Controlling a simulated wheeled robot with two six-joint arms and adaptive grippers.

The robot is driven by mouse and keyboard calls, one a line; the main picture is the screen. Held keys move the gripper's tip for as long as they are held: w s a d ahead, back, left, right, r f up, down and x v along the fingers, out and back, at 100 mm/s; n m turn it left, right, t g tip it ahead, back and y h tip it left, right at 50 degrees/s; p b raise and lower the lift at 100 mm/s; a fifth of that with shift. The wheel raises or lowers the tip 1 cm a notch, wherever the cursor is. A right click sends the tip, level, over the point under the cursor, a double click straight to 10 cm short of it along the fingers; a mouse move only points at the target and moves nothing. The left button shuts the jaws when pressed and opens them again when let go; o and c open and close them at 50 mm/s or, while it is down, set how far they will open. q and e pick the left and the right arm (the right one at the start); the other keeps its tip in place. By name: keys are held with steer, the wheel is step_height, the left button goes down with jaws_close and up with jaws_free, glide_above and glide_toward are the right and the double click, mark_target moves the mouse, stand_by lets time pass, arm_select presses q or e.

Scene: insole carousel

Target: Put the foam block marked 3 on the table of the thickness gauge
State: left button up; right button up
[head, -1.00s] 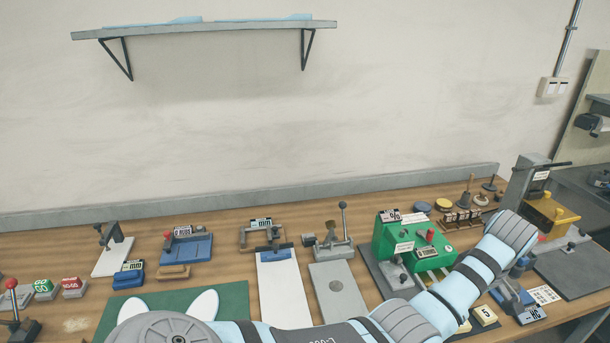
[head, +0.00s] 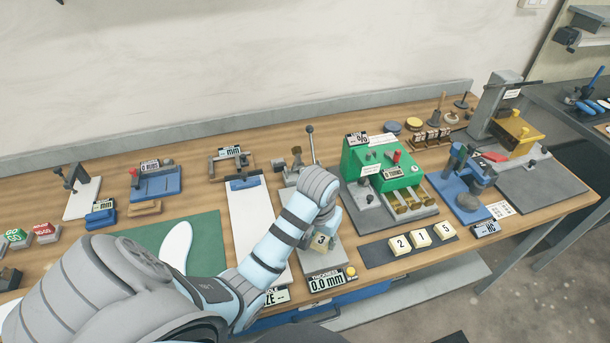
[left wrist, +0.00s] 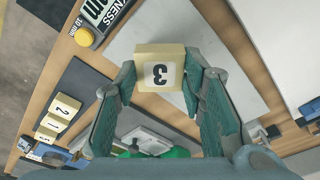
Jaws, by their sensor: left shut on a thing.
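The foam block marked 3 (head: 320,241) is a small cream cube with a black 3 on a white label. My left gripper (left wrist: 160,82) is shut on it, one finger on each side, as the left wrist view shows on the block (left wrist: 160,68). In the head view my left gripper (head: 328,222) is over the grey table of the thickness gauge (head: 312,268). Whether the block touches that table I cannot tell. The gauge's display (head: 327,281) reads 0.0 mm, and its lever (head: 311,145) stands up at the back. My right gripper is not in view.
Blocks marked 2 (head: 400,245), 1 and 5 sit on a dark strip (head: 375,252) to the right. A green machine (head: 385,165) stands behind that strip. A white-plated gauge (head: 250,215) lies left of the thickness gauge, close to my arm.

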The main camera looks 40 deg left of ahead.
arm_select(q)
steer(key=w+a, duration=0.2)
steer(key=a, duration=0.2)
steer(key=w+a+b, duration=0.1)
steer(key=w+a, duration=0.5)
steer(key=a, duration=0.1)
steer(key=shift+w+a+f, duration=0.1)
steer(key=shift+a+f, duration=0.1)
steer(key=shift+a, duration=0.15)
step_height(320, 180, down, 3)
steer(key=shift+w+a+f+b, duration=0.1)
steer(key=shift+b, duration=0.25)
steer(key=shift+f, duration=0.1)
steer(key=o, duration=0.8)
steer(key=shift+c, duration=0.2)
steer(key=r, duration=0.4)
steer(key=s+r+p, duration=0.1)
steer(key=r, duration=0.7)
steer(key=shift+s+d+p, duration=0.2)
steer(key=shift+s+p, duration=0.2)
